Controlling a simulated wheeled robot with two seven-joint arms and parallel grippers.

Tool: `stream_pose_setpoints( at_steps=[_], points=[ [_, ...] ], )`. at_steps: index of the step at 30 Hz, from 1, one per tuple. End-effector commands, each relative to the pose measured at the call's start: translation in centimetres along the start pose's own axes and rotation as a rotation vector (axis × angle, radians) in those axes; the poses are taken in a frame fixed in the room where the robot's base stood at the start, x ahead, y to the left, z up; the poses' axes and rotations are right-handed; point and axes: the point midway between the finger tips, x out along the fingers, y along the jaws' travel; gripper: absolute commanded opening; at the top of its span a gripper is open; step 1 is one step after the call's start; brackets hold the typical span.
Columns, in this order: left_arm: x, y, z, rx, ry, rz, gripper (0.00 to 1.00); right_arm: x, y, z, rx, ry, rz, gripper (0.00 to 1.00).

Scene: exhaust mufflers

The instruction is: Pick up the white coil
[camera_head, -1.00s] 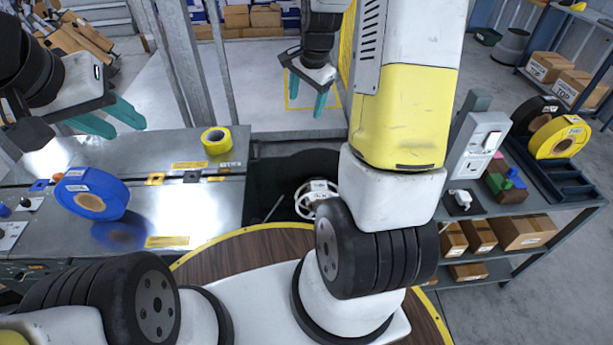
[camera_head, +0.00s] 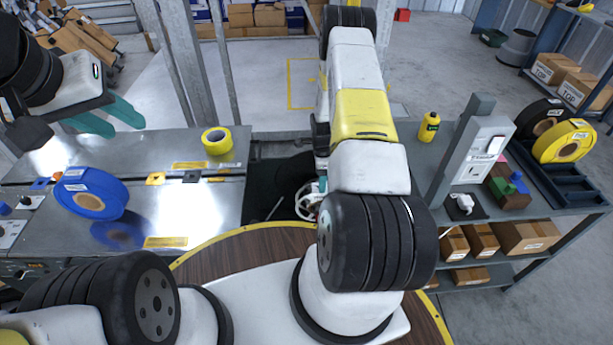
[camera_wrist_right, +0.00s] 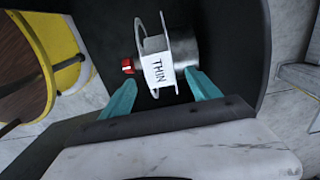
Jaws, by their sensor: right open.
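The white coil (camera_head: 305,203) sits low in a dark recess between the benches in the head view, partly hidden by my right arm. In the right wrist view it is a white-flanged spool (camera_wrist_right: 157,69) with a label reading THIN. My right gripper (camera_wrist_right: 161,83) is open, its teal fingertips one on each side of the labelled spool's near end; I cannot tell whether they touch it. In the head view my right gripper is mostly hidden behind its arm. My left gripper (camera_head: 125,127) is open and empty above the left metal bench.
A blue spool (camera_head: 91,193) and a yellow tape roll (camera_head: 217,140) are on the left metal bench (camera_head: 205,205). The right shelf unit holds a yellow bottle (camera_head: 428,127), a yellow spool (camera_head: 563,141) and a black spool. A small red part (camera_wrist_right: 128,66) is beside the coil.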

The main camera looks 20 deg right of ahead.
Motion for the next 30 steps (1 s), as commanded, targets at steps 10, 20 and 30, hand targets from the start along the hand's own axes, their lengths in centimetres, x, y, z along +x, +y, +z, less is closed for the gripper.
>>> stream_pose_setpoints(
  at_steps=[10, 20, 30],
  points=[
    [0.0, 0.0, 0.0, 0.000, 0.000, 0.000, 0.36, 4.6, 0.1, 0.3, 0.000, 0.000, 0.001, 0.71],
    [0.0, 0.0, 0.0, 0.000, 0.000, 0.000, 0.36, 4.8, 0.1, 0.3, -0.001, 0.000, 0.000, 0.59],
    [0.0, 0.0, 0.0, 0.000, 0.000, 0.000, 0.36, 4.8, 0.1, 0.3, -0.001, 0.000, 0.000, 0.00]
  ],
)
